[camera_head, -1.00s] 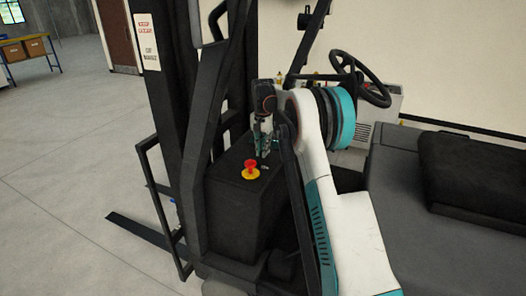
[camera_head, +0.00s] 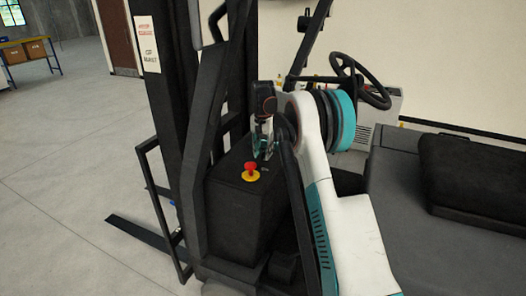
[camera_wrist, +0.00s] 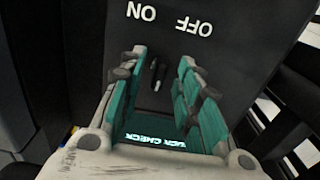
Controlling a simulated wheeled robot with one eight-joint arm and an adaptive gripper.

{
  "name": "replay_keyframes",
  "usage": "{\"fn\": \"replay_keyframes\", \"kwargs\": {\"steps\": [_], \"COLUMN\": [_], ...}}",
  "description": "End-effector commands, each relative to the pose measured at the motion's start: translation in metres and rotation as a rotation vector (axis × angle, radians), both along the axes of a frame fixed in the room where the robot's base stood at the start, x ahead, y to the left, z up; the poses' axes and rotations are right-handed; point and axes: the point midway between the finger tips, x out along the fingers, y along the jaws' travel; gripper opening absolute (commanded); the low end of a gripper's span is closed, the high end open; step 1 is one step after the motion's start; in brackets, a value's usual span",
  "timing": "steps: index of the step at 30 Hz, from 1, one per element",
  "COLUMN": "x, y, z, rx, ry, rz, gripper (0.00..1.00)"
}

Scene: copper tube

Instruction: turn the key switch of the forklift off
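The forklift's dark control panel (camera_wrist: 215,60) fills the upper wrist view, with upside-down ON and OFF labels. The small dark key switch (camera_wrist: 157,76) stands below these labels, nearly in line with the picture's vertical. My gripper (camera_wrist: 160,78) is open, with one green-padded finger on each side of the key and visible gaps between. I cannot tell how deep the fingertips are around it. In the head view my gripper (camera_head: 262,146) is over the top of the black forklift console (camera_head: 235,205), and the key is too small or hidden to make out.
A red emergency stop button (camera_head: 251,168) on a yellow base sits on the console just below my gripper. The forklift mast (camera_head: 172,100) rises at the left. The steering wheel (camera_head: 360,80) and seat (camera_head: 475,170) are at the right.

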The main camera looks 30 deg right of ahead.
Motion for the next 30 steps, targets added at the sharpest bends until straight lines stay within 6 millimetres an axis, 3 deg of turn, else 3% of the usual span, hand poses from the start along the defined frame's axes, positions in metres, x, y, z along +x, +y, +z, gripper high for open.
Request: {"fn": "replay_keyframes", "kwargs": {"steps": [8,21,30], "x": [0.000,0.000,0.000], "y": [0.000,0.000,0.000], "z": [0.010,0.092,0.119], "rx": [0.000,0.001,0.000], "ry": [0.001,0.001,0.000], "rz": [0.000,0.000,0.000], "gripper": [0.31,0.31,0.31]}}
